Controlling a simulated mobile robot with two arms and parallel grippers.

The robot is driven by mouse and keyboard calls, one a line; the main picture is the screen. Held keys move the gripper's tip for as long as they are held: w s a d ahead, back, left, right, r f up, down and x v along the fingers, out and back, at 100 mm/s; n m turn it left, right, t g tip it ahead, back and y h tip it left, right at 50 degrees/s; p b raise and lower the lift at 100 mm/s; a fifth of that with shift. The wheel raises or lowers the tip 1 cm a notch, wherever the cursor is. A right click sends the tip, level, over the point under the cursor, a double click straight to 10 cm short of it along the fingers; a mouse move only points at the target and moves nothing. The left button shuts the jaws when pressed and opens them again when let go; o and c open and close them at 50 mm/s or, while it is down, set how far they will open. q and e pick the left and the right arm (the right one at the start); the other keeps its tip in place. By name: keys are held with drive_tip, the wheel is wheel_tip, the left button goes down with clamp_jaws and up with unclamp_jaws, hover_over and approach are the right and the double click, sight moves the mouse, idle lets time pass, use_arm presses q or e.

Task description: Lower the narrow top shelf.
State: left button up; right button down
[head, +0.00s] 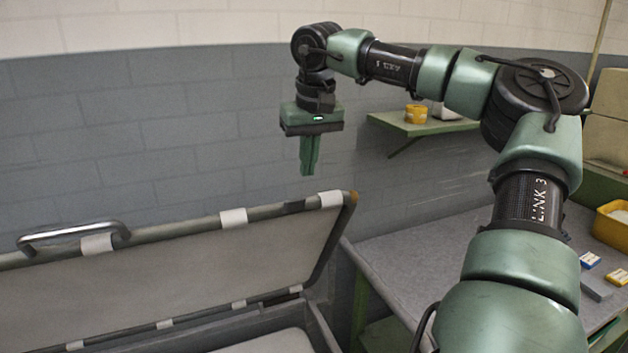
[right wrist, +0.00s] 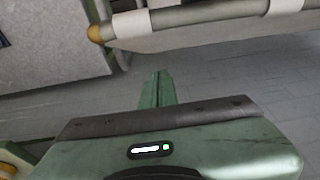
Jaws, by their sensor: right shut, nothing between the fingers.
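A long grey panel (head: 190,268) in a tubular frame stands tilted up at the left in the head view. It has a metal handle (head: 75,232) at its top left, pale straps and an orange end cap (head: 353,197) at its top right corner. My right gripper (head: 309,172) points down, shut and empty, a little above and apart from the frame near that corner. In the right wrist view the gripper's closed green fingers (right wrist: 157,88) show below the frame bar (right wrist: 200,18). I cannot tell for sure whether this panel is the narrow top shelf. My left gripper is out of view.
A small green wall shelf (head: 400,124) holds a yellow tub (head: 415,114), behind my right arm. A grey-topped table (head: 420,245) stands right of the panel, with a yellow bin (head: 612,225) and small boxes (head: 590,260). The air left of the gripper is free.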

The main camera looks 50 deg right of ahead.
drive_tip(key=s+a+f, duration=0.1)
drive_tip(key=s+a, duration=0.1)
drive_tip(key=s, duration=0.1)
drive_tip(key=shift+f, duration=0.4)
drive_tip(key=shift+s+a+f, duration=0.1)
drive_tip(key=shift+f, duration=0.25)
